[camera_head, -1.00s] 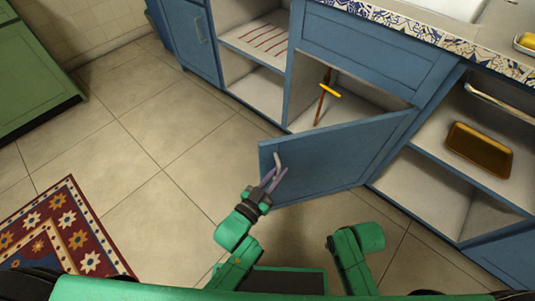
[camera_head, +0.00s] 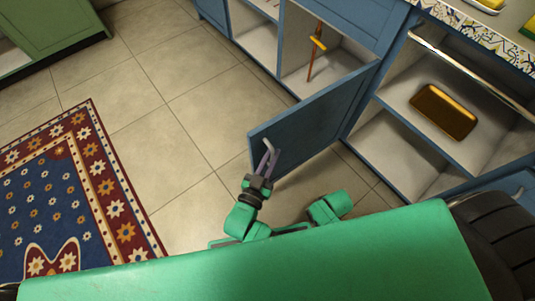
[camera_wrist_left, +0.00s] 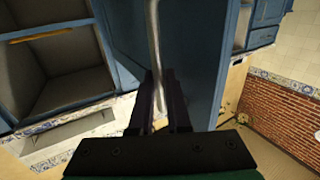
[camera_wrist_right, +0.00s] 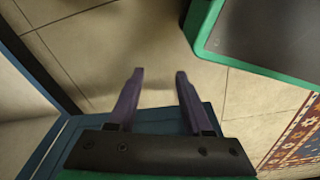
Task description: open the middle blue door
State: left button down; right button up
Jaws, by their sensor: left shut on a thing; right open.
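The middle blue door (camera_head: 315,122) stands swung out from its cabinet (camera_head: 290,62), and the cabinet's inside shows. In the left wrist view the door's flat face (camera_wrist_left: 195,45) fills the middle. My left gripper (camera_head: 268,158) is at the door's free edge, shut on its pale bar handle (camera_wrist_left: 154,45). The left wrist view shows the handle between the two fingers (camera_wrist_left: 160,85). My right gripper (camera_wrist_right: 158,80) is open and empty above floor tiles, with blue cabinet parts beneath it in its view. In the head view only part of the right arm shows.
A brown stick-like thing with a yellow piece (camera_head: 316,48) stands inside the opened cabinet. To the right, an open compartment holds a golden tray (camera_head: 443,111). A patterned rug (camera_head: 75,210) lies at left. A green cabinet (camera_head: 60,35) stands at the back left. Tiled floor between is clear.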

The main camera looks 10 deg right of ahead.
pick_arm(q)
jog(key=shift+d+r, duration=0.2)
jog(key=c, duration=0.9)
grip_release()
jog(key=shift+w+d+f, duration=0.1)
jog(key=shift+f, duration=0.05)
pick_arm(e)
jog(key=shift+f, duration=0.1)
pick_arm(q)
jog(key=shift+s+a, duration=0.35)
jog(key=p+v, duration=0.2)
jog(key=v, duration=1.1)
jog(key=shift+s+a, duration=0.15)
jog(key=shift+s, duration=0.2)
pick_arm(e)
jog(key=s+f, duration=0.2)
jog(key=s, duration=0.1)
jog(key=shift+s+d+f, duration=0.15)
jog(key=shift+d+f, duration=0.05)
jog(key=shift+d, duration=0.2)
